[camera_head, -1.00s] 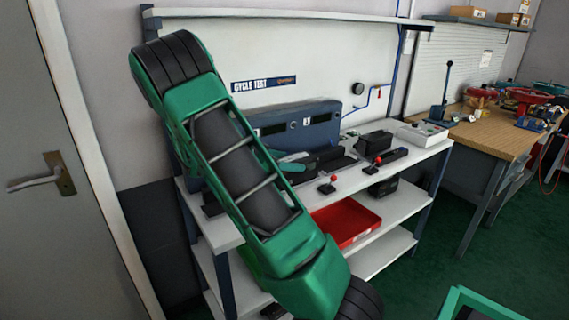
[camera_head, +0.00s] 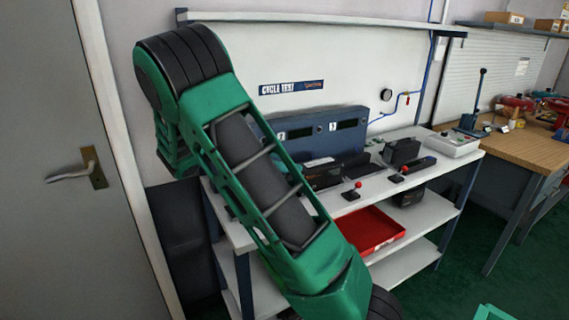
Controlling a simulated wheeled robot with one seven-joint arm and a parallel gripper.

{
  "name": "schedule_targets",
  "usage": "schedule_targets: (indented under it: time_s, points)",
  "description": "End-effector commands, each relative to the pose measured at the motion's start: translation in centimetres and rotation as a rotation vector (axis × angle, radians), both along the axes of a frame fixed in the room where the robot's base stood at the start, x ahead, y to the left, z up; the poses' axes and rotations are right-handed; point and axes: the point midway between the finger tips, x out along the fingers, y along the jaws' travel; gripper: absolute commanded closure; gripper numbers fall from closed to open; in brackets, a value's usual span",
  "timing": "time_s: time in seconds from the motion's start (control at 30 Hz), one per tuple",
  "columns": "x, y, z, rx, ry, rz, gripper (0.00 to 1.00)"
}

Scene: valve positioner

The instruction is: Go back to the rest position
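My green and black arm fills the left middle of the head view, in front of the test bench (camera_head: 418,153). My gripper is not visible; the end of the arm is hidden behind its own links. On the bench stands a blue-grey test unit (camera_head: 325,130) with two dark displays, partly covered by my arm. Two small levers with red knobs, a left one (camera_head: 352,191) and a right one (camera_head: 399,174), stand at the front of the bench top.
A red tray (camera_head: 372,232) sits on the shelf below. A white control box (camera_head: 452,143) stands at the bench's right end. A wooden workbench (camera_head: 530,148) with red parts is at the right. A grey door (camera_head: 45,230) is at the left. Green floor shows at lower right.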

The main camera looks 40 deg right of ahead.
Motion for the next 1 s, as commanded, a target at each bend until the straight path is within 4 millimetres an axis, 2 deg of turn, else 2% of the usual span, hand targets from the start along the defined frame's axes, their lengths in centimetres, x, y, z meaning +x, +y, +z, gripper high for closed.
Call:
schedule_targets:
  time_s: [0.47,0.67,0.87,1.0]
  points:
    - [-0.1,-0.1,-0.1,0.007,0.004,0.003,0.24]
    - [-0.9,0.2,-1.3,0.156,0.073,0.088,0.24]
    - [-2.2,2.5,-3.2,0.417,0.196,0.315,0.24]
    - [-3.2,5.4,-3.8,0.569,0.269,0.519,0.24]
